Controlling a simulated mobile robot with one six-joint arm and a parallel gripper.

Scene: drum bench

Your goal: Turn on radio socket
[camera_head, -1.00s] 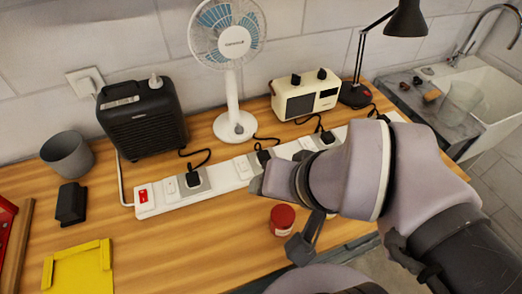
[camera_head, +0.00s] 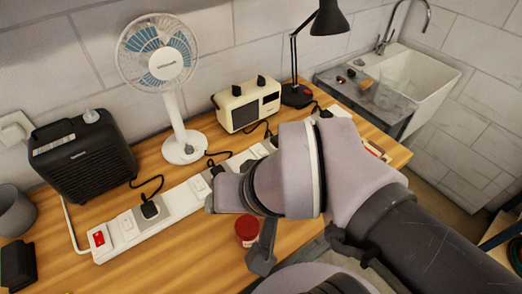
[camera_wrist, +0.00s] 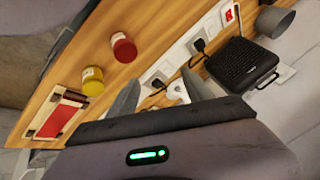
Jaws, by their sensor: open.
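The white power strip (camera_head: 133,238) lies along the bench with several sockets, rocker switches and a red switch (camera_head: 98,239) at its left end. The cream radio (camera_head: 248,104) stands behind it, its black cord running down to the strip. My arm covers part of the strip's right half, so I cannot tell the radio socket's switch state. The wrist view shows the strip (camera_wrist: 182,57) and its red end switch (camera_wrist: 229,14). My gripper (camera_wrist: 160,80) is open and empty, its two fingers apart over the strip near a black plug (camera_wrist: 157,83). Contact cannot be told.
A white fan (camera_head: 182,148), a black heater (camera_head: 82,155) and a black lamp (camera_head: 297,94) stand behind the strip. A red-lidded jar (camera_head: 247,228) stands in front, near my arm. A yellow jar (camera_wrist: 92,80) shows in the wrist view. The sink (camera_head: 432,80) is at right.

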